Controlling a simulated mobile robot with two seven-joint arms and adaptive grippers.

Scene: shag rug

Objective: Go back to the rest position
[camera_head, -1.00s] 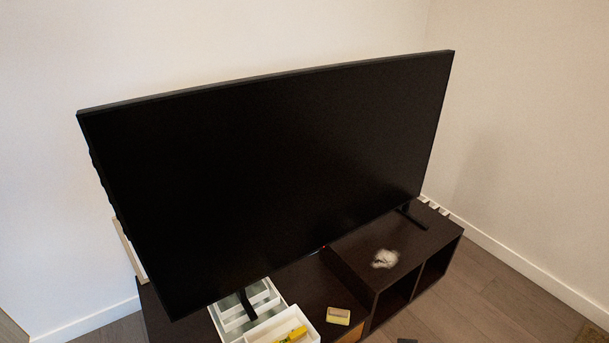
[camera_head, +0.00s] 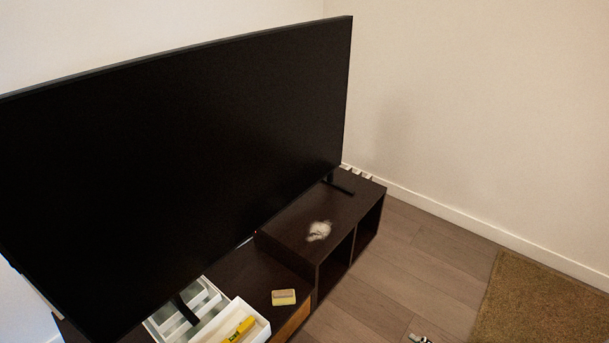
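A small grey and black piece at the bottom edge of the head view looks like the tip of my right gripper (camera_head: 418,338). Only a sliver of it shows, over the wooden floor, so I cannot tell whether it is open or shut or holds anything. It is apart from the furniture in the picture. My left gripper is not in view.
A large black television (camera_head: 190,150) stands on a dark low cabinet (camera_head: 285,232). On the cabinet are a white powdery patch (camera_head: 319,231), a yellowish sponge-like block (camera_head: 284,297) and a white tray (camera_head: 262,327) holding a yellow item (camera_head: 241,329). A brown rug (camera_head: 545,305) lies right.

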